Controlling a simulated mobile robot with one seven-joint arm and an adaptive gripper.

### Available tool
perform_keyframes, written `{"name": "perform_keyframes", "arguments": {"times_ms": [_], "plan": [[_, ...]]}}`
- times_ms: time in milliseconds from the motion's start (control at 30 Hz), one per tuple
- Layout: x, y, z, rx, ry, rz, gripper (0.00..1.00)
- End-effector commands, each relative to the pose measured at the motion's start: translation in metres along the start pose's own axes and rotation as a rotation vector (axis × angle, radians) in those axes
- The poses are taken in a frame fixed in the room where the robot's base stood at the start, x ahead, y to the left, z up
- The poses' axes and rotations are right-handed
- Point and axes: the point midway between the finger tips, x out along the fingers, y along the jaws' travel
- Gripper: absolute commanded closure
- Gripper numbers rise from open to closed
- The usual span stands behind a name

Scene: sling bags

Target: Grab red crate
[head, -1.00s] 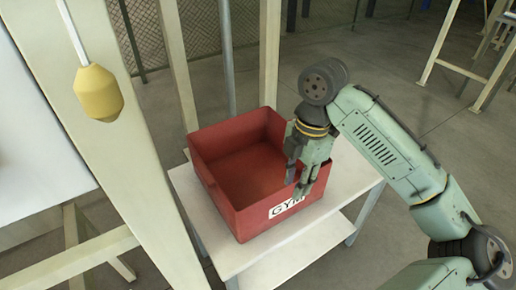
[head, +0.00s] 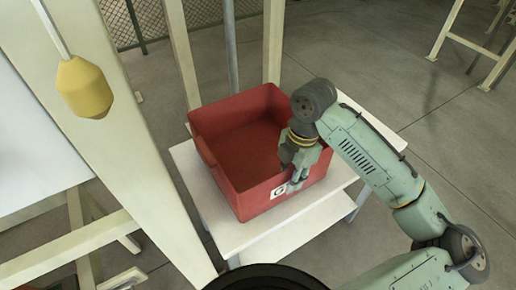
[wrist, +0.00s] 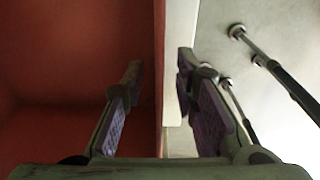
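The red crate (head: 230,172) is open-topped and stands upright on a small white table. A white label with black lettering is on its near wall, partly hidden by my gripper. My gripper (head: 293,183) is at the crate's near right wall, pointing down. In the wrist view my gripper (wrist: 160,85) has its fingers apart, one on each side of the crate's wall (wrist: 158,60). The left finger is over the red inside and the right finger is outside. Gaps show between the fingers and the wall.
The white table (head: 330,184) has a bare strip right of the crate and a lower shelf. Cream posts (head: 272,45) stand behind it. A yellow hanging piece (head: 84,88) and a thick cream beam are at the left. Grey floor is open at the right.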

Motion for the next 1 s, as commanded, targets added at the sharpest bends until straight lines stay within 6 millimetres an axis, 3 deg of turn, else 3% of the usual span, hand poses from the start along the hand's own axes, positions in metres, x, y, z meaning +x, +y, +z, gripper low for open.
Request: {"name": "perform_keyframes", "arguments": {"times_ms": [100,333,733,1000], "plan": [[0.0096,-0.0005,-0.0001,0.001,0.0,0.0,0.73],[0.0114,-0.0001,-0.0001,0.0,0.0,0.001,0.73],[0.0111,0.0,0.0,0.0,0.0,0.0,1.0],[0.011,0.0,0.0,0.0,0.0,0.0,1.0]]}}
